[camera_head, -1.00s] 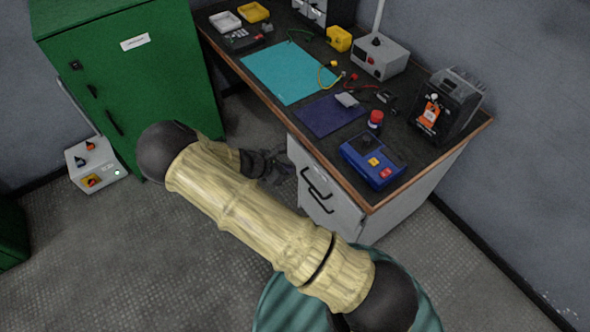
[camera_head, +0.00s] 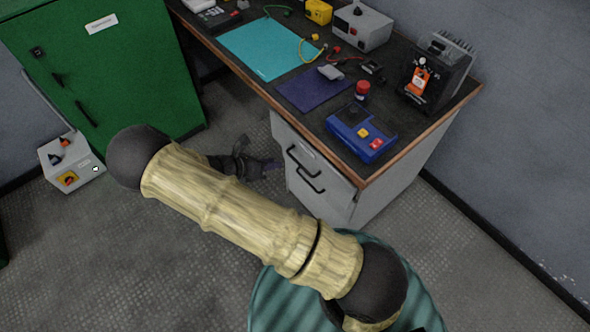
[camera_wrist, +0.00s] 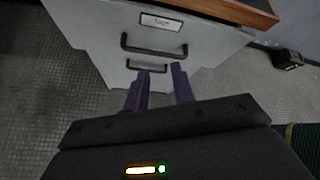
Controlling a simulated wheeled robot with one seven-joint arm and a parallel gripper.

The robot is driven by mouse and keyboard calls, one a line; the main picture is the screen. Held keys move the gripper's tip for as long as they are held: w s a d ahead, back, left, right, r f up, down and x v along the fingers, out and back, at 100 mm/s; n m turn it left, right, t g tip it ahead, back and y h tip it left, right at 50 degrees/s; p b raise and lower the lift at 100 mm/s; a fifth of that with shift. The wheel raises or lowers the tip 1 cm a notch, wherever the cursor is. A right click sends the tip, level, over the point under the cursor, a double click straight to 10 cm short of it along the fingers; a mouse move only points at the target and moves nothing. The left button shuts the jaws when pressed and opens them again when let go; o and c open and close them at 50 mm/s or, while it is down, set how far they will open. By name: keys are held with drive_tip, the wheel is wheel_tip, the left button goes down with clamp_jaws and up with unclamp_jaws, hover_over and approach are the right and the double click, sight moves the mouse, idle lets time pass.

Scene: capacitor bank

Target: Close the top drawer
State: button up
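The top drawer (camera_head: 291,137) is the upper grey front of the pedestal under the desk, with a black bar handle (camera_head: 304,160). In the wrist view the top drawer's front (camera_wrist: 105,25) bears a white label (camera_wrist: 161,22) above its handle (camera_wrist: 153,51). Its lower left edge steps out past the front below, so it seems to protrude slightly; how far I cannot tell. My gripper (camera_wrist: 160,84) is open and empty, its two dark fingers apart in front of the handles, with no clear contact. In the head view my gripper (camera_head: 270,164) is left of the pedestal, partly behind my arm.
A lower handle (camera_wrist: 147,68) sits below the top one. The desk (camera_head: 402,143) carries a blue device (camera_head: 360,135), a dark power unit (camera_head: 435,75) and mats. A green cabinet (camera_head: 120,70) and grey switch box (camera_head: 70,160) stand left. Floor before the pedestal is clear.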

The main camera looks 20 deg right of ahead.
sight(299, 163)
drive_tip(key=s+a+f+n+t+h+b, duration=0.1)
drive_tip(key=a+f+n+t+h+b, duration=0.1)
drive_tip(key=f+n+b, duration=0.4)
drive_tip(key=s+a+f+n+t+h+b, duration=0.2)
drive_tip(key=f+n+h+b, duration=0.3)
drive_tip(key=b, duration=0.8)
wheel_tip(299, 163, down, 2)
drive_tip(key=a+n, duration=0.1)
drive_tip(key=n, duration=0.1)
drive_tip(key=shift+s+a+n+t, duration=0.15)
drive_tip(key=shift+a+n+t, duration=0.1)
drive_tip(key=shift+n+t, duration=0.05)
drive_tip(key=b+x, duration=0.1)
drive_tip(key=x, duration=0.5)
drive_tip(key=b+x, duration=0.1)
drive_tip(key=x, duration=0.4)
drive_tip(key=b+x, duration=0.1)
drive_tip(key=x, duration=0.5)
drive_tip(key=shift+d+r, duration=0.25)
drive_tip(key=shift+r, duration=0.05)
clamp_jaws()
